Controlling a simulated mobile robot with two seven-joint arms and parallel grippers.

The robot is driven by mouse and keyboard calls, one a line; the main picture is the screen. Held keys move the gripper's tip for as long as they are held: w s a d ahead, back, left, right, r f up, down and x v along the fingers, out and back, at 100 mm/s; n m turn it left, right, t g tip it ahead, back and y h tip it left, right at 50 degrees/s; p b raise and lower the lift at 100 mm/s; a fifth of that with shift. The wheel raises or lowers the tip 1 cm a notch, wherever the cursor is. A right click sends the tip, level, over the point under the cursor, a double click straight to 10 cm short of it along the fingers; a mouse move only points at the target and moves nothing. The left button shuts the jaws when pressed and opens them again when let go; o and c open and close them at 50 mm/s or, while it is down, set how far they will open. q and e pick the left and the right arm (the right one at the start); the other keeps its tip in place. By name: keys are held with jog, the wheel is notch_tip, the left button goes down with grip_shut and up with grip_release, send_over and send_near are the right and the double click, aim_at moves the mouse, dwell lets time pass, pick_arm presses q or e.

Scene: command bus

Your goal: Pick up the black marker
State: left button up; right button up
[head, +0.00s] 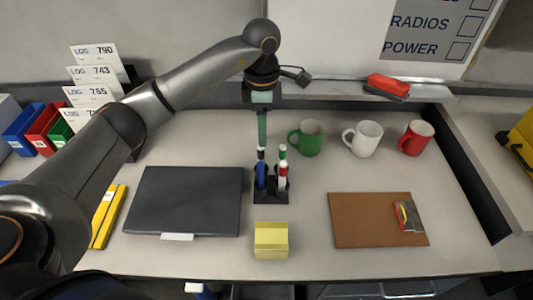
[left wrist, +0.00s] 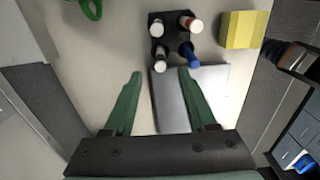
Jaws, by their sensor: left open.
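The black marker (head: 261,153) stands upright in the far left slot of a dark marker holder (head: 271,198), mostly hidden behind the blue marker (head: 260,176). In the left wrist view, the black marker's pale end (left wrist: 160,66) shows just ahead of my fingertips, in line with the gap between them. My left gripper (head: 262,146) points down at the back of the holder, its green fingers seen nearly edge-on. In the left wrist view its two fingers (left wrist: 160,73) are apart with nothing held. My right gripper is out of view.
The red marker (head: 282,178) and green marker (head: 282,153) share the holder. A dark closed laptop (head: 186,200) lies left, yellow notes (head: 271,240) in front. Green (head: 307,138), white (head: 363,138) and red (head: 416,138) mugs stand behind right. A brown clipboard (head: 365,220) lies right.

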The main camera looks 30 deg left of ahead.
aim_at(261, 159)
pick_arm(q)
jog(key=f, duration=0.5)
jog(key=shift+s+f, duration=0.25)
jog(key=shift+f, duration=0.05)
jog(key=shift+w+a+f+p, duration=0.15)
jog(key=shift+f+p, duration=0.15)
jog(key=shift+f, duration=1.15)
jog(key=shift+a+f+p, duration=0.1)
jog(key=shift+f+p, duration=0.15)
jog(key=shift+f, duration=1.15)
grip_shut()
